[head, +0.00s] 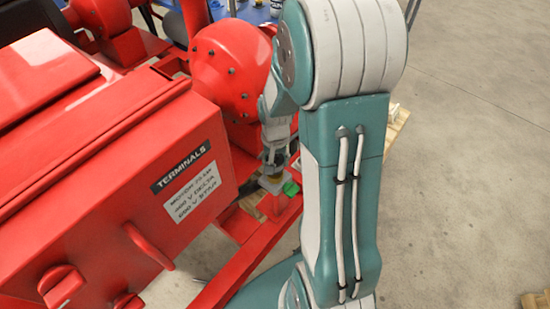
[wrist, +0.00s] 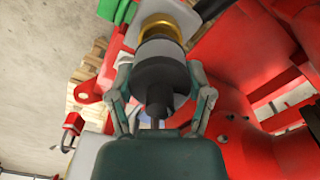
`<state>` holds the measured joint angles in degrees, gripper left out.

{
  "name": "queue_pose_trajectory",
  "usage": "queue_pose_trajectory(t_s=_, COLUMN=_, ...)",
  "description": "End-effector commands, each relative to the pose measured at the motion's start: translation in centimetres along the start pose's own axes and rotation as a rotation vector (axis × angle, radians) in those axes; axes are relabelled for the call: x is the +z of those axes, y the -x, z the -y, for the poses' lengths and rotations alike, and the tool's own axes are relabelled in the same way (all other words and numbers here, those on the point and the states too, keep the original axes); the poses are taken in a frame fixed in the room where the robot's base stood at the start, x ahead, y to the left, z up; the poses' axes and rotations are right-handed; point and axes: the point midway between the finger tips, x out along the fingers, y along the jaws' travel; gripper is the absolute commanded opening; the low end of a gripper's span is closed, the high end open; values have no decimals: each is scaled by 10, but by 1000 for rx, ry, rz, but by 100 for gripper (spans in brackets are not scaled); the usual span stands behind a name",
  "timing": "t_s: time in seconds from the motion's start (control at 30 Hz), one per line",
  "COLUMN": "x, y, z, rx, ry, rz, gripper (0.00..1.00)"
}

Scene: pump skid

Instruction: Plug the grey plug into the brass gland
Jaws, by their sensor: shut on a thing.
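My gripper (wrist: 160,85) is shut on the grey plug (wrist: 158,82), a dark cylinder with a lighter grey band, held between the two fingers in the wrist view. The brass gland (wrist: 163,27) is a gold ring directly beyond the plug's far end, roughly in line with it. The plug's end overlaps the ring in this view, so I cannot tell whether it is inside or just in front. In the head view my gripper (head: 274,160) points down near a red post beside the skid; the plug and gland are small and partly hidden there.
A red terminal box (head: 110,180) with a label stands left of my arm. A red round pump housing (head: 230,78) is behind the gripper. A green item (head: 291,188) lies beside the gland. A red padlock (wrist: 72,130) shows in the wrist view. Concrete floor (head: 470,150) is open at right.

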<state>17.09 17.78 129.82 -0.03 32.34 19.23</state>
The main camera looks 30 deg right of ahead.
Motion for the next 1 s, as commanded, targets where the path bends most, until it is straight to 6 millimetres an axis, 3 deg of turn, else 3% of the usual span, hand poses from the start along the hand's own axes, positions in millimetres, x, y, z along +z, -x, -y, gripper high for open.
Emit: queue_pose_trajectory(t_s=1.0, x=0, y=-17, z=0, rx=0, ry=0, rz=1, gripper=9)
